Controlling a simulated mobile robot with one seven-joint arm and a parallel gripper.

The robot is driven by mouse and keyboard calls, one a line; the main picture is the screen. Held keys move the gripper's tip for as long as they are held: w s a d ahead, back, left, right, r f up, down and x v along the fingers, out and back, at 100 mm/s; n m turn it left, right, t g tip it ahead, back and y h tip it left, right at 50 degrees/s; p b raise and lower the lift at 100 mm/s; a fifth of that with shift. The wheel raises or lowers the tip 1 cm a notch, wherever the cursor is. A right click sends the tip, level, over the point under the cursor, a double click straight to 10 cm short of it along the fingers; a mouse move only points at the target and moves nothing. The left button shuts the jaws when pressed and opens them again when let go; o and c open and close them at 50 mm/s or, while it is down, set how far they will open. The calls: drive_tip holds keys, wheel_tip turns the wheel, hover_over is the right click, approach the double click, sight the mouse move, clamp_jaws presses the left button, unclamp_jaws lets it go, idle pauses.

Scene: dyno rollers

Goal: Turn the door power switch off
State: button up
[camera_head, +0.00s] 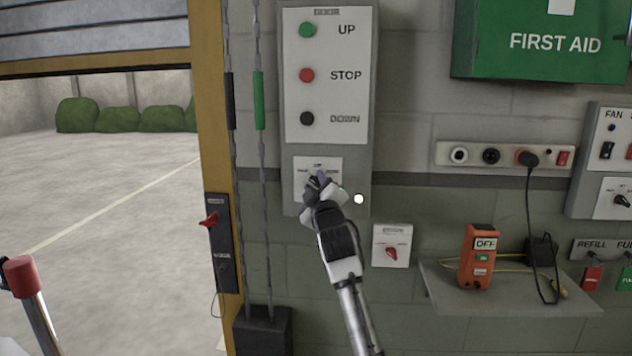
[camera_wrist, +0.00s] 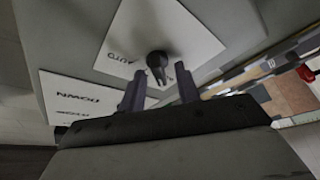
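The door control panel (camera_head: 364,110) has a green UP button, a red STOP button and a black DOWN button. Below them is a white plate (camera_head: 304,165) with a selector switch, mostly hidden behind my gripper (camera_head: 322,183). In the wrist view, the selector's black knob (camera_wrist: 157,60) stands on that white plate (camera_wrist: 188,28), with a label that seems to read AUTO. My gripper's two fingers (camera_wrist: 160,82) are open, one on each side of the knob. I cannot tell whether they touch it. The small plate's other lettering is too small to read.
A red rotary switch (camera_head: 391,253) on a white plate is right of my arm. An orange device (camera_head: 478,257) stands on a shelf (camera_head: 510,301).

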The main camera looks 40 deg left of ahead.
drive_tip(key=c, duration=0.7)
